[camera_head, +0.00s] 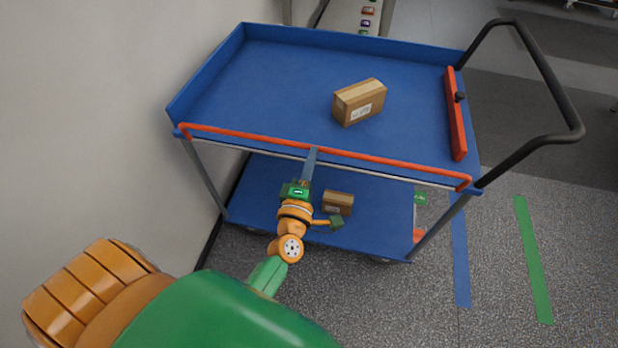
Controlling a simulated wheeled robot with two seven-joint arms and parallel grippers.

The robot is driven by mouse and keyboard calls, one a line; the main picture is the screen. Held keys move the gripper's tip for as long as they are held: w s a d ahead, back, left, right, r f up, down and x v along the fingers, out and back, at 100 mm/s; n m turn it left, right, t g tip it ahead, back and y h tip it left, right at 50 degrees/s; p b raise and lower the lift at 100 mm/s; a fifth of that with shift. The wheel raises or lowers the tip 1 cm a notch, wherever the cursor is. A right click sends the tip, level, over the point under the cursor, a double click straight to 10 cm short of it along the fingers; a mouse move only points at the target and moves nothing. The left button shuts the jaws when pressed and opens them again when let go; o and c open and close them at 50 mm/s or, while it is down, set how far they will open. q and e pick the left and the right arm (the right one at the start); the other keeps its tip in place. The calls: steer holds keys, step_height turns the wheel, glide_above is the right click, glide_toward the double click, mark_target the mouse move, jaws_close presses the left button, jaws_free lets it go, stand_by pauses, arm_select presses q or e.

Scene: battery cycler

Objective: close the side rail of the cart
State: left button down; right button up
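The cart (270,85) is blue, with an upper tray, a lower shelf and a black push handle (545,75) at the right. The orange side rail (240,135) runs along the near long edge of the upper tray, its ends bent down at the corners. My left gripper (313,153) reaches up from below to the middle of this rail. Its narrow grey-blue fingers overlap the rail in the picture; whether they grip it is not clear. An orange-red bar (456,125) with a black knob stands at the tray's right end. My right gripper is out of view.
A cardboard box (359,102) sits on the upper tray and a smaller one (338,203) on the lower shelf. A wall (90,120) is close on the left. Open floor with blue and green tape (533,260) lies to the right.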

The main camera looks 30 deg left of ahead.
arm_select(q)
steer(key=shift+x, duration=0.85)
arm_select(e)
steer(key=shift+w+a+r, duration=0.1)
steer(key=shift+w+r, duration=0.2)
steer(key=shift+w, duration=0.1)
arm_select(q)
steer(key=shift+r+p, duration=0.3)
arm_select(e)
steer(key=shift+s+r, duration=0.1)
